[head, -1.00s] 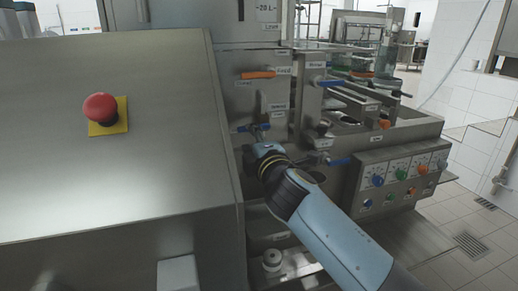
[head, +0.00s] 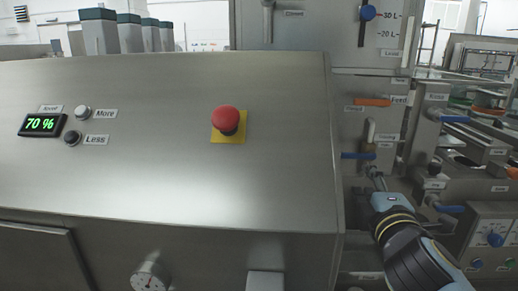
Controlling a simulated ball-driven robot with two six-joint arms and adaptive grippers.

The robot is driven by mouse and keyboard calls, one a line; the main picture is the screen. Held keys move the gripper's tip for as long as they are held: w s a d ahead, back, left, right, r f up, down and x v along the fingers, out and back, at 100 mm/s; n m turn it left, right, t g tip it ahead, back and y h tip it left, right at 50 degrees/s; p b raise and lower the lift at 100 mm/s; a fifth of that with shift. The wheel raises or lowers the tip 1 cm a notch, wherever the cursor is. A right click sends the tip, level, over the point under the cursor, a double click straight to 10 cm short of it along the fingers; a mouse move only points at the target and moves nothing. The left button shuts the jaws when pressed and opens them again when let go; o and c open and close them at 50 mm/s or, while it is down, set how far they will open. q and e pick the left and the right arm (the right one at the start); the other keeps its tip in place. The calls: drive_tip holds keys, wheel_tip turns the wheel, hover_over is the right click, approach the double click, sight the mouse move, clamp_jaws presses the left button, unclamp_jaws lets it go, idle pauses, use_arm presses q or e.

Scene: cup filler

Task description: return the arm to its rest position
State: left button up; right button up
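My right arm comes in from the lower right. My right gripper (head: 375,175) is small and partly hidden by its wrist. It is in front of the steel filler panel, just below and right of a blue-handled lever (head: 357,156). Whether it touches the lever or anything else cannot be told, nor whether its fingers are open or shut. My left arm and gripper are not in view.
A steel cabinet (head: 150,180) fills the left and middle, with a red emergency button (head: 226,119) and a 70 % speed display (head: 42,124). An orange Feed handle (head: 371,102) sits above the gripper. A control box (head: 492,236) stands at the lower right.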

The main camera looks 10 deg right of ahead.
drive_tip(key=s+d+f+m+g, duration=0.2)
drive_tip(key=s+f+m+g, duration=0.25)
drive_tip(key=s, duration=0.25)
drive_tip(key=s+d+f+m+g, duration=0.3)
drive_tip(key=s+m, duration=0.3)
drive_tip(key=s+a+f+m+g+y, duration=0.1)
drive_tip(key=s+a+m+g+y, duration=0.15)
drive_tip(key=s, duration=0.55)
drive_tip(key=s+a+f+m+g+y, duration=0.1)
drive_tip(key=s+a+f+g, duration=0.2)
drive_tip(key=s, duration=0.5)
wheel_tip(320, 180, down, 28)
drive_tip(key=s+d+g+b, duration=0.1)
drive_tip(key=s+g+b, duration=0.1)
drive_tip(key=s+b, duration=0.1)
drive_tip(key=s+d+f+g+b, duration=0.1)
drive_tip(key=s+f, duration=1.6)
drive_tip(key=f, duration=0.1)
drive_tip(key=shift+s+d+m+b, duration=0.2)
drive_tip(key=shift+s+m+b, duration=0.1)
drive_tip(key=shift+s+b, duration=0.1)
